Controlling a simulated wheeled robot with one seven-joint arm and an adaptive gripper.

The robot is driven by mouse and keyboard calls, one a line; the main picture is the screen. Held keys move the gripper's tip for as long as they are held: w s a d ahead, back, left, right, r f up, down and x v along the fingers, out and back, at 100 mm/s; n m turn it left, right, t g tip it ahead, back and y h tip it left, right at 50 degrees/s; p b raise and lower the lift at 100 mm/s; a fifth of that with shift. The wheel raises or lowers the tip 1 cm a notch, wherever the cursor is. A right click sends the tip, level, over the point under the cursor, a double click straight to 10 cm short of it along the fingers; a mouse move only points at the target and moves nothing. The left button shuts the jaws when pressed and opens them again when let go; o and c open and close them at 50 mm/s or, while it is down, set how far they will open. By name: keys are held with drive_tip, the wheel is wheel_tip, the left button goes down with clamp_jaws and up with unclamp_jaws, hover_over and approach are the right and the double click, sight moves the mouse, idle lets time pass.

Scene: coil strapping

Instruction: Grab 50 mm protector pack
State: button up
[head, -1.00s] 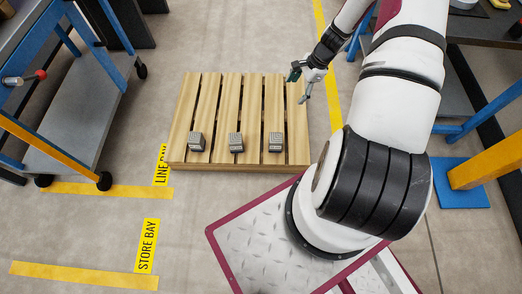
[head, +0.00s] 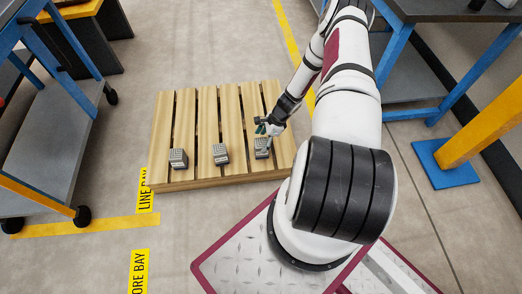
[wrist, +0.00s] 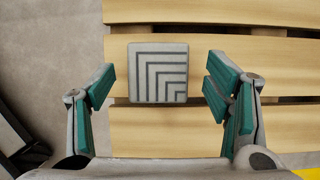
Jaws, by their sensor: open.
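Three small grey packs sit in a row on the wooden pallet (head: 207,112): a left pack (head: 178,159), a middle pack (head: 221,155) and a right pack (head: 261,151). I cannot read any size on them. My gripper (head: 266,136) is at the right pack and partly covers it. In the wrist view one square grey pack (wrist: 158,73), its face marked with dark nested L-shaped lines, shows between my two green-padded fingers. The fingers are open, with a gap on each side of the pack. I cannot tell how far the fingertips are above the slats.
A blue-framed cart (head: 65,120) stands on the left. A blue-legged table (head: 440,20) and a yellow post on a blue base plate (head: 455,162) are on the right. Yellow floor lines (head: 85,226) run near the pallet. The pallet's far slats are clear.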

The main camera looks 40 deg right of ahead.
drive_tip(key=b+x, duration=0.2)
drive_tip(key=x, duration=0.3)
drive_tip(key=shift+s+f+b, duration=0.1)
drive_tip(key=shift+f+b, duration=0.25)
drive_tip(key=shift+b, duration=0.05)
drive_tip(key=shift+r, duration=0.1)
drive_tip(key=c, duration=1.4)
